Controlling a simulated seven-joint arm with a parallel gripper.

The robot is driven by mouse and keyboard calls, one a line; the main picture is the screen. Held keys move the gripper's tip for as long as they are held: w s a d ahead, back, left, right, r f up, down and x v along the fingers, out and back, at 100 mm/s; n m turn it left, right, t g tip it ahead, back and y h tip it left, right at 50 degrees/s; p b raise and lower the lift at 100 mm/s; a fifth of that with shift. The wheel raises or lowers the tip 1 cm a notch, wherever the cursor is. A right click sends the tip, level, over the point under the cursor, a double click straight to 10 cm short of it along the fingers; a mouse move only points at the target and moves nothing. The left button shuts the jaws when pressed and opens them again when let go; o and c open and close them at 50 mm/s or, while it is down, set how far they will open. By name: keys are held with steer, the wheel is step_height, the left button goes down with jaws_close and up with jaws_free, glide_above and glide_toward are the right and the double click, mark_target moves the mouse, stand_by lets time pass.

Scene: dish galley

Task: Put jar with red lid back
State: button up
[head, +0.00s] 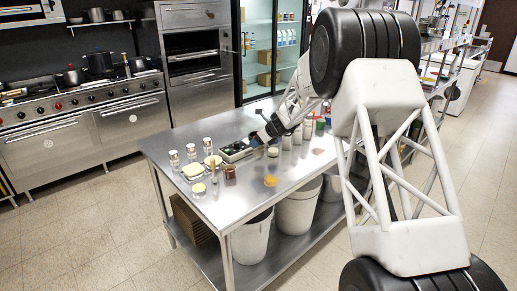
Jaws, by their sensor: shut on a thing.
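My gripper (258,138) is low over the steel table, at the right end of a dark tray with a pale rim (231,157). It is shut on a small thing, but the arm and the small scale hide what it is. I cannot make out a red lid for certain. A small jar with reddish-brown contents (230,175) stands upright on the table, in front of the tray and apart from my gripper.
A yellow-orange item (270,181) lies near the front. White bins (297,208) stand below. The front table corner is clear.

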mark_target(259, 147)
steer(key=shift+f, duration=1.7)
steer(key=shift+f, duration=0.1)
steer(key=o, duration=1.2)
steer(key=shift+f, duration=0.1)
steer(key=shift+r, duration=0.2)
steer(key=shift+v, duration=6.05)
